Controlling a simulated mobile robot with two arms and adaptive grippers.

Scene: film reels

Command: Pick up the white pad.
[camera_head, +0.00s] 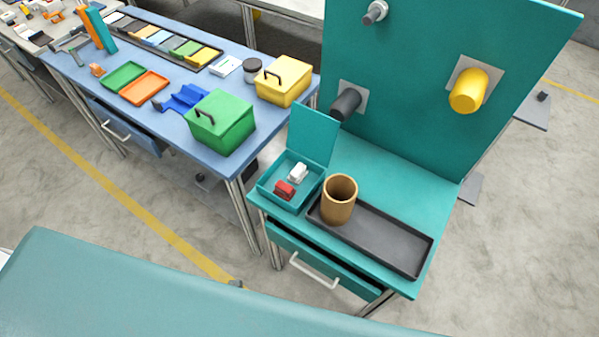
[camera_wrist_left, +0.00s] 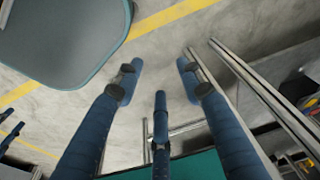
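Two small white things could be the white pad. One is a small white block (camera_head: 298,173) in the open teal box (camera_head: 265,192), beside a red block (camera_head: 285,189). The other is a flat white item (camera_head: 226,66) on the blue table, near a dark-lidded jar. I cannot tell which is the pad. My left gripper (camera_wrist_left: 158,90) shows in the left wrist view with its fingers spread and nothing between them, above the floor. It is outside the head view. My right gripper is in neither view.
The teal bench (camera_head: 400,180) holds a dark tray (camera_head: 385,240) with a brown cup (camera_head: 339,200), and has a tall back panel (camera_head: 425,90) with pegs. The blue table (camera_head: 180,120) carries a green box (camera_head: 221,122), a yellow box (camera_head: 284,81) and several trays.

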